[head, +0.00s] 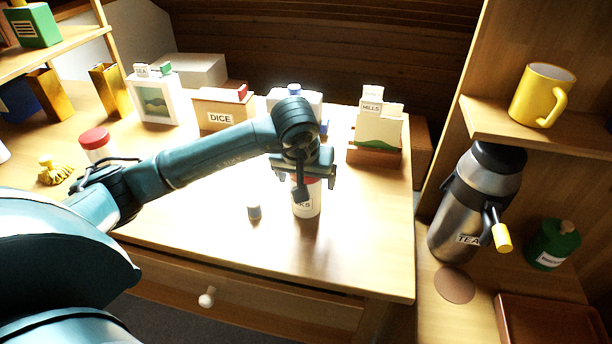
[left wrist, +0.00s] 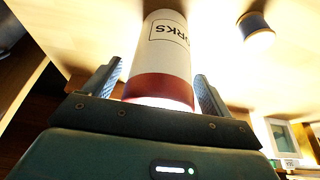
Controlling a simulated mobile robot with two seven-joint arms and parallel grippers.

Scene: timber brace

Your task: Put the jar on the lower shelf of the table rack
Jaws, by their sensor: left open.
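A white jar with a red lid (head: 306,203) stands upright on the table, its label ending in "RKS". My left gripper (head: 304,184) is above it, pointing down, with its fingers around the lid. In the left wrist view the jar (left wrist: 162,50) lies between the two open fingers, with a visible gap on each side. A wooden rack (head: 60,42) stands at the table's left end; I take it as the table rack. Its lower part is cut off by the frame. My right gripper is not in view.
A small spool (head: 254,212) stands just left of the jar. Another red-lidded jar (head: 97,143) is at the left. The DICE box (head: 222,110) and HILLS box (head: 377,130) line the back. A shelf unit with a yellow mug (head: 541,96) and steel flask (head: 474,205) is right.

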